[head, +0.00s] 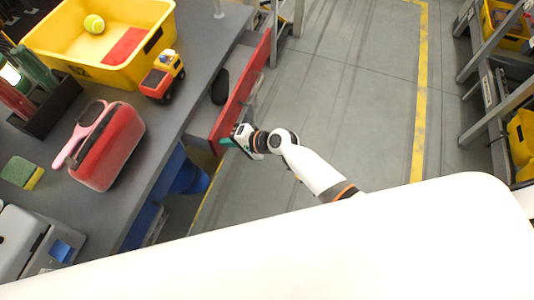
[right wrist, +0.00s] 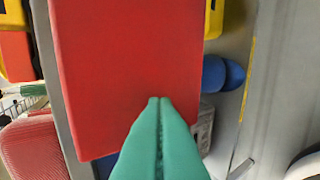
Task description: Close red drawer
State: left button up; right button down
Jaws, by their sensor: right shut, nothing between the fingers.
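The red drawer (head: 241,92) is pulled out from the grey workbench in the head view. A dark rounded object (head: 220,87) lies inside it. My right gripper (head: 226,142) is at the near end of the drawer's front panel, on its outer side. In the right wrist view the flat red drawer front (right wrist: 130,70) fills much of the picture. The green fingertips (right wrist: 160,100) are pressed together, empty, and overlap its lower right edge. I cannot tell whether they touch it. My left gripper is not in view.
On the bench (head: 190,30) stand a yellow bin (head: 75,68) with a tennis ball, a toy truck (head: 163,76), a red case (head: 108,146) and a sponge (head: 22,172). A blue container (head: 189,178) is below the bench. The floor (head: 345,90) to the right is clear.

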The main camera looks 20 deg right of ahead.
jog(key=b, duration=0.2)
send_over(198, 133)
jog(key=s+d, duration=0.1)
jog(key=s, duration=0.3)
jog(key=shift+d+f, duration=0.1)
jog(key=shift+d, duration=0.05)
jog(key=shift+w+a+b, duration=0.1)
jog(key=shift+a+b, duration=0.15)
jog(key=shift+b, duration=0.05)
jog(key=shift+r, duration=0.2)
jog(key=shift+w+a+r, duration=0.1)
